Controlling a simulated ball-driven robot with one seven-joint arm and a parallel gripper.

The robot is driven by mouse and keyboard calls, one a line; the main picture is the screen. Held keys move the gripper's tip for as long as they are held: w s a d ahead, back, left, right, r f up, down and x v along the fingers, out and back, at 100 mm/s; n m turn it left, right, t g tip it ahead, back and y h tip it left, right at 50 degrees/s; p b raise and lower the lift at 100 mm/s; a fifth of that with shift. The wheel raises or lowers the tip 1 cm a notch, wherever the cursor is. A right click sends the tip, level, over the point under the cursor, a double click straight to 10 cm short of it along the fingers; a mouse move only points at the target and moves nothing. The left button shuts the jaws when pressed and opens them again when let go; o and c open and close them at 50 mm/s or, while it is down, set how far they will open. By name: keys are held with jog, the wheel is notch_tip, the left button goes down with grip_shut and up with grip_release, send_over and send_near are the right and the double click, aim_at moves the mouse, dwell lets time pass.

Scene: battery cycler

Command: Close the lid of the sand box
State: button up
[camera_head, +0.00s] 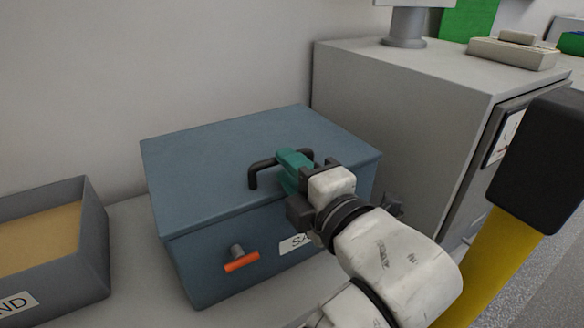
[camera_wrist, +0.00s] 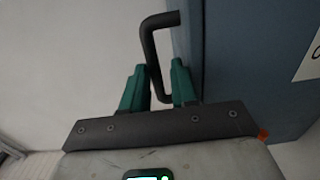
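The blue sand box (camera_head: 210,275) stands on the grey bench, with a partly covered label starting "SA" on its front. Its lid (camera_head: 215,160) lies down over the box top; I cannot tell whether a thin gap remains at the front. My gripper (camera_head: 287,163) is at the handle's right part. In the wrist view, its green fingers (camera_wrist: 160,80) stand apart on either side of the handle, with some space beside the bar.
An orange-ended latch (camera_head: 241,261) is on the box front. A grey open bin (camera_head: 95,240) with sand-coloured contents stands to the left. A large grey cabinet (camera_head: 400,110) stands close on the right. A wall is right behind the box.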

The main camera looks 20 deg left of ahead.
jog(key=v, duration=1)
jog(key=shift+s+d, duration=0.25)
jog(key=shift+s, duration=0.05)
jog(key=s+d+f+m+g+h, duration=0.1)
jog(key=d+f+m+h, duration=0.3)
jog(key=d+f+m, duration=0.6)
jog(key=d+f+m+g+h, duration=0.2)
jog(key=d+f+m+h, duration=0.4)
jog(key=f, duration=0.8)
jog(key=s+d+f+m+g+h, duration=0.2)
jog(key=s+d+f+m+g, duration=0.3)
jog(key=s+d+f, duration=0.4)
jog(key=s+d+f+m+g+h, duration=0.2)
jog(key=s+d+f+m, duration=0.5)
jog(key=s, duration=0.4)
notch_tip(320, 180, up, 30)
jog(key=p, duration=3)
jog(key=shift+s+f, duration=0.15)
jog(key=shift+s, duration=0.3)
